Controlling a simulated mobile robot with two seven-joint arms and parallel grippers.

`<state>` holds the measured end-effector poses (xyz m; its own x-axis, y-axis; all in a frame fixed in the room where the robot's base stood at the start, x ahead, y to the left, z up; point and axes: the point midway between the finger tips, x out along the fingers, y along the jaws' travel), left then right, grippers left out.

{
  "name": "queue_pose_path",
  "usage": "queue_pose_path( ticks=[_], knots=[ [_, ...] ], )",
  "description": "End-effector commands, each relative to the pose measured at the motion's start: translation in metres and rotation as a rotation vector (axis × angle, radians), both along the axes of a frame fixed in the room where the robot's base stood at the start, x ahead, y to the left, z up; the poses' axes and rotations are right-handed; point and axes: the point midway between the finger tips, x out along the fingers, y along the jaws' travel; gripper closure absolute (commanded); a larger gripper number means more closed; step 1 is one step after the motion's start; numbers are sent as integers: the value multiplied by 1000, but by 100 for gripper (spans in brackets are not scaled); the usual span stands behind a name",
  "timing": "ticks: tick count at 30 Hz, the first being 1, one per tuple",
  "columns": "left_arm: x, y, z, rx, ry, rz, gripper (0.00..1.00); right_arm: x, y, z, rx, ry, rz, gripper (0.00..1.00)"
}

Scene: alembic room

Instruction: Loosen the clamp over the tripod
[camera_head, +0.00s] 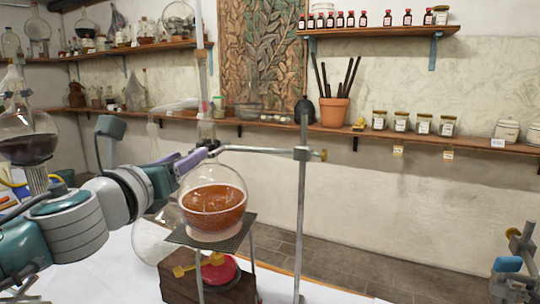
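A round flask of amber liquid (213,207) sits on the gauze top of a tripod (236,240). A metal clamp (209,146) is at the flask's neck, its rod running right to an upright stand (301,205). My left gripper (190,162), with purple fingers, reaches in from the left. Its fingertips are close to the dark left end of the clamp. I cannot tell whether they touch it, or whether the fingers are open or shut on it. My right gripper is not in view.
Under the tripod a red burner part (219,271) stands on a wooden block (178,286). A flask of dark liquid (27,136) stands at the left. More metal apparatus (515,266) is at the lower right. Wall shelves (440,145) hold jars and a plant pot.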

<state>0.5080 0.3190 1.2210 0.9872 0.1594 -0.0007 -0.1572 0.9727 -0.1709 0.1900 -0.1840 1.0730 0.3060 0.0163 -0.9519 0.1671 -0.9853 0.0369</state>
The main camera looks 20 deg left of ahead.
Motion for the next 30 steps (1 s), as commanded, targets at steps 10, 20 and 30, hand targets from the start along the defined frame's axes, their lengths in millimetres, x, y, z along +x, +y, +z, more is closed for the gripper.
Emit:
queue_pose_path(
  ticks=[10,20,30],
  knots=[
    [0,0,0,0,0,0,89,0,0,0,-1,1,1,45],
    [0,0,0,-4,-1,0,100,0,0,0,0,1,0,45],
    [0,1,0,-125,-21,1,100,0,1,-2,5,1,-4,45]
  ],
)
